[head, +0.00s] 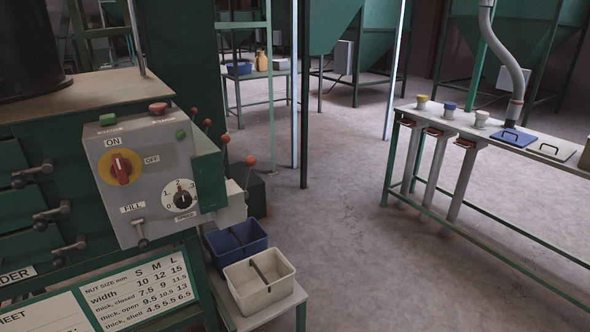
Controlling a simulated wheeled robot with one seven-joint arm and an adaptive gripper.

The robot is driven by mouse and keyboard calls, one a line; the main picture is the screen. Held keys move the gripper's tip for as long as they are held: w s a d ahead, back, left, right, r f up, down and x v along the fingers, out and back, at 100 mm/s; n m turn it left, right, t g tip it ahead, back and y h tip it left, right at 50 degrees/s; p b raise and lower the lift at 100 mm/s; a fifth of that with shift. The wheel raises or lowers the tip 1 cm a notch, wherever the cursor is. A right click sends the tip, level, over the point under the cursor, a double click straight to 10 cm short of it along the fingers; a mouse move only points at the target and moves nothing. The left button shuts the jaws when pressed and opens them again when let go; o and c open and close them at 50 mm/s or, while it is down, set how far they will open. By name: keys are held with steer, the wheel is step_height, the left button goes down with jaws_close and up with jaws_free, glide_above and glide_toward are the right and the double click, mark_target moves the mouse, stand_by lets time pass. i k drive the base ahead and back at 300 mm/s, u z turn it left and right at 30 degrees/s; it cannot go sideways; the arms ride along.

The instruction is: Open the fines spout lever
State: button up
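No label naming a fines spout is readable in the head view. Several levers with red ball knobs stand along the right side of the green machine; the nearest red-knobbed lever (249,163) rises beside a grey sloped outlet (232,205). A further red-knobbed lever (225,140) stands behind it. I cannot tell which one is the fines spout lever. A small lever under the FILL label (140,234) hangs on the grey control panel (152,165). My gripper is not in view.
The panel has a red-and-yellow ON/OFF switch (121,167) and a speed dial (182,198). A blue bin (222,244) and a cream divided bin (235,305) sit low beside the machine. A long table (420,112) stands at right. The floor between (330,210) is clear.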

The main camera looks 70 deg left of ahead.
mark_target(250, 160)
steer(key=i, duration=0.6)
steer(key=u, duration=0.95)
steer(key=k, duration=0.3)
steer(key=u, duration=1.75)
